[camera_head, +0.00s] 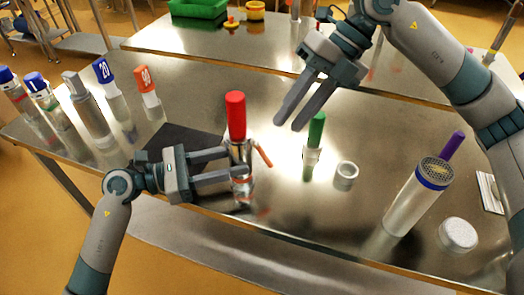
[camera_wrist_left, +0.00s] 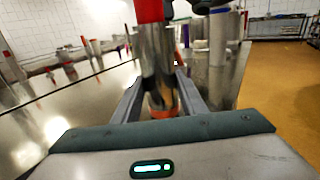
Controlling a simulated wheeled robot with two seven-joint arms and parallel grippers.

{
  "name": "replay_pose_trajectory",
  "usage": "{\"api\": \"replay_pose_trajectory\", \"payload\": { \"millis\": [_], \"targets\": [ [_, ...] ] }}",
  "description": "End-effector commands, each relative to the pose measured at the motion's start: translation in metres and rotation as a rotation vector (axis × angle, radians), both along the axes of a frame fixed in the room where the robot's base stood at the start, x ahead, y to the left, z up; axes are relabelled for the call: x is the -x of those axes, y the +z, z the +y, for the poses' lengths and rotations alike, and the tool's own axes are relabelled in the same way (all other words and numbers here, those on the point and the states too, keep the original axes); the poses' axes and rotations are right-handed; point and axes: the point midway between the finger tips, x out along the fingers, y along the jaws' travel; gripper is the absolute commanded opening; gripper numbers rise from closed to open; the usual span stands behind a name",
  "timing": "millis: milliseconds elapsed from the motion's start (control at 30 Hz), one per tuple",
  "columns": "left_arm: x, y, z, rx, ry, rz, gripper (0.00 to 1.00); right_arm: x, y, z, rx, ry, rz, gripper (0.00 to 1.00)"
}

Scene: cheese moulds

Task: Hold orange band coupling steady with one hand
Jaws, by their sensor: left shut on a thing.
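The orange band coupling (camera_head: 241,156) is a shiny metal cylinder standing upright on the steel table, with a red handle (camera_head: 236,115) rising from its top. A thin orange lever (camera_head: 264,156) sticks out at its right. In the left wrist view its metal body (camera_wrist_left: 157,60) stands between my fingers, with an orange band (camera_wrist_left: 163,103) low down. My left gripper (camera_head: 238,164) reaches in from the left and is shut on the coupling, a finger on either side. My right gripper (camera_head: 289,124) is open and empty, above the table to the right of the red handle.
A green-handled tool (camera_head: 315,130) and a pale ring (camera_head: 346,172) stand right of the coupling. Further right are a metal cylinder (camera_head: 411,204) with a purple handle and a white puck (camera_head: 458,235). A dark mat (camera_head: 180,138) and several capped cylinders (camera_head: 90,117) are at left.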

Motion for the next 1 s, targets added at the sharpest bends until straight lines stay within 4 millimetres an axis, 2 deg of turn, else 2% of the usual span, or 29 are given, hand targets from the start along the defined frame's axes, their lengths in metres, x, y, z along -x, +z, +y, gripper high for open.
{"api": "replay_pose_trajectory", "payload": {
  "millis": [300, 500, 700, 1000],
  "targets": [
    [0.0, 0.0, 0.0, 0.0, 0.001, 0.0, 0.02, 0.007, 0.012, 0.01, 0.02, 0.466, -0.365, 0.28],
    [0.0, 0.0, 0.0, 0.0, 0.001, 0.0, 0.02, 0.011, 0.017, 0.014, 0.042, 0.724, -0.538, 0.28],
    [0.0, 0.0, 0.0, 0.0, 0.001, 0.0, 0.02, 0.012, 0.02, 0.015, 0.055, 0.868, -0.627, 0.28],
    [0.0, 0.0, 0.0, 0.0, 0.001, 0.0, 0.02, 0.012, 0.02, 0.016, 0.058, 0.899, -0.645, 0.28]
  ]
}}
